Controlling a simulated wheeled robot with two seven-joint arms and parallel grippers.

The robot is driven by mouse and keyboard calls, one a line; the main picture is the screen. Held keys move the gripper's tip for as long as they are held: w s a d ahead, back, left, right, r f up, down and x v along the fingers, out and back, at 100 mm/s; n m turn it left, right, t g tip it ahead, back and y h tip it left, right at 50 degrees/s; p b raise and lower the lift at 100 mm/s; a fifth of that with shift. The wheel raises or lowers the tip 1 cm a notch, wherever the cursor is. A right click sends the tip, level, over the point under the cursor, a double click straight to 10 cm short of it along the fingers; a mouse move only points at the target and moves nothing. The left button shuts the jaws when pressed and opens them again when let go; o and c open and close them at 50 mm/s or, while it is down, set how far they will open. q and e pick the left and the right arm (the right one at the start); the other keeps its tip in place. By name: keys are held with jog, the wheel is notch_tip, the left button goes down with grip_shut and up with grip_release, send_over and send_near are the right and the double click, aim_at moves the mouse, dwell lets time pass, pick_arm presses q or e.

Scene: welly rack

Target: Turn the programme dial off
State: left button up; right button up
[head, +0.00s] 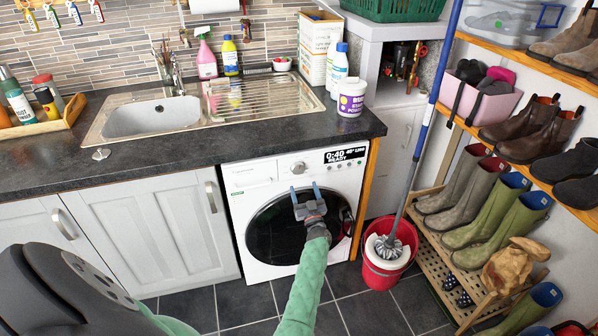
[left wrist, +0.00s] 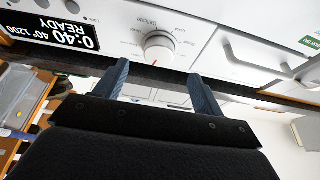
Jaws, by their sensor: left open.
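The programme dial (head: 299,168) is a round white knob on the control panel of the white washing machine (head: 262,187). It shows larger in the left wrist view (left wrist: 158,46), with a small reddish pointer mark and printed programme labels around it. The display (head: 345,155) is lit and reads 0:40, 40°, 1200, READY. My left gripper (head: 305,191) is open and empty in front of the machine, just below the dial in the head view. In the left wrist view its blue fingers (left wrist: 159,72) are spread wider than the dial, which appears beyond their tips. My right gripper is not in view.
The dark worktop (head: 190,145) overhangs the machine. A red bucket with a mop (head: 390,262) stands to the right, near the wooden boot rack (head: 418,262). White cupboard doors (head: 140,228) are on the left. Some tiled floor is clear in front.

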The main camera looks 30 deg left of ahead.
aim_at(299, 172)
pick_arm(q)
jog(key=b+x, duration=0.1)
jog(key=x, duration=0.4)
jog(key=shift+w+a+r, duration=0.15)
jog(key=shift+w+a, duration=0.1)
jog(key=shift+w+a+r, duration=0.25)
jog(key=shift+w+a, duration=0.15)
jog(key=shift+a, duration=0.05)
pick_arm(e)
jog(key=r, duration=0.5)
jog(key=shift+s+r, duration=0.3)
pick_arm(q)
jog(key=shift+c, duration=0.4)
